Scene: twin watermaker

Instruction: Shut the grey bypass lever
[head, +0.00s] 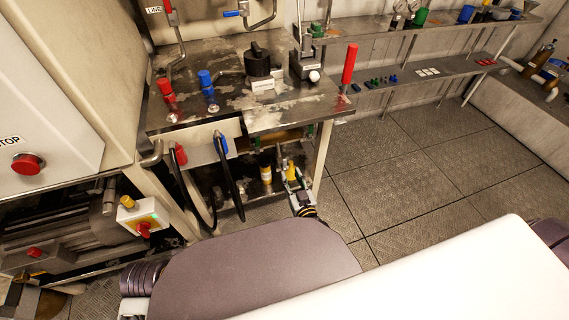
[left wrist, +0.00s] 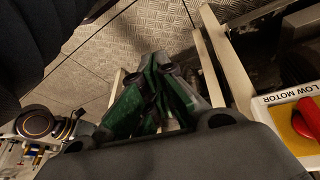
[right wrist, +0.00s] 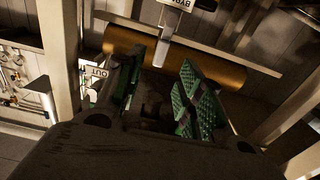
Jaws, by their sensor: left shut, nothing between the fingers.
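The grey bypass lever (right wrist: 167,33) shows in the right wrist view, in front of a thick brass pipe (right wrist: 205,68) and below a white label that is partly cut off. My right gripper (right wrist: 160,88) is open, its green-padded fingers apart below the lever. The lever's lower end lies between the fingertips in the picture; I cannot tell whether they touch. In the head view my right gripper (head: 293,176) is low under the bench's front right corner, where I cannot make out the lever. My left gripper (left wrist: 157,92) is shut and empty in the left wrist view.
The steel bench (head: 290,108) overhangs my right gripper, with a pale leg (head: 320,155) close beside it. Black hoses (head: 232,178) hang to its left. A motor switch box (left wrist: 295,118) with a red knob is right of my left gripper. Open floor (head: 420,180) lies right.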

